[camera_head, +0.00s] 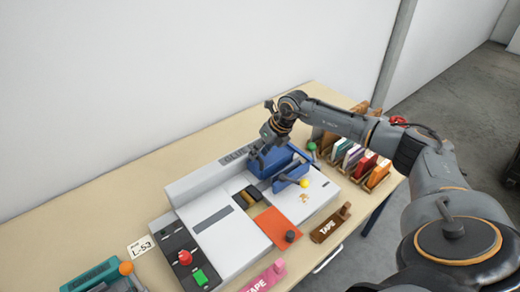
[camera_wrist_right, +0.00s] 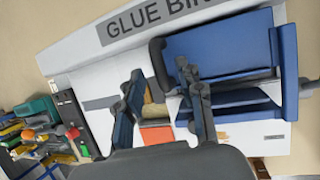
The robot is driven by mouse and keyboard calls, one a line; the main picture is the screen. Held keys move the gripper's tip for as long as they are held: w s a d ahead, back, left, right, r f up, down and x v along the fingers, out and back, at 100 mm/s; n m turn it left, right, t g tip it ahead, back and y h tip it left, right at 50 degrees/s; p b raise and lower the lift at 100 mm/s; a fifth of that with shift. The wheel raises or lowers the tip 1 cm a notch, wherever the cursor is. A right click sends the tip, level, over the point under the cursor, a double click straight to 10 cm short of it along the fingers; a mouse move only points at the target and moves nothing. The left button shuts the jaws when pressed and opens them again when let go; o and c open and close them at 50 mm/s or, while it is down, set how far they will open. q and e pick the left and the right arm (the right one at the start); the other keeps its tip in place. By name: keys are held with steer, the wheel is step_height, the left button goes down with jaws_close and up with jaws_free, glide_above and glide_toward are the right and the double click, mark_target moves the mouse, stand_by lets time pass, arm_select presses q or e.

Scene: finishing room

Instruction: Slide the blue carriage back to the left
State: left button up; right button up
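The blue carriage (camera_head: 279,161) sits at the right part of the white glue binder (camera_head: 225,231). It fills the upper right of the right wrist view (camera_wrist_right: 218,52). A black curved bar (camera_wrist_right: 159,62) stands at its left edge. My right gripper (camera_head: 257,152) is above the carriage's left end, fingers pointing down. In the right wrist view the fingers are apart, with the bar's end showing between their tips; I cannot tell whether they touch it. My left gripper is in neither view.
A yellow-knobbed blue clamp (camera_head: 291,179) and an orange plate (camera_head: 275,226) are in front. A red button (camera_head: 185,257) is at left. A brown tape block (camera_head: 330,222) and a rack of booklets (camera_head: 352,158) stand at right. The table's back left is clear.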

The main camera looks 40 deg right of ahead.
steer(key=shift+w+a+f, duration=0.1)
steer(key=shift+w+f, duration=0.05)
steer(key=shift+f, duration=0.2)
jaws_close()
steer(key=shift+a, duration=0.1)
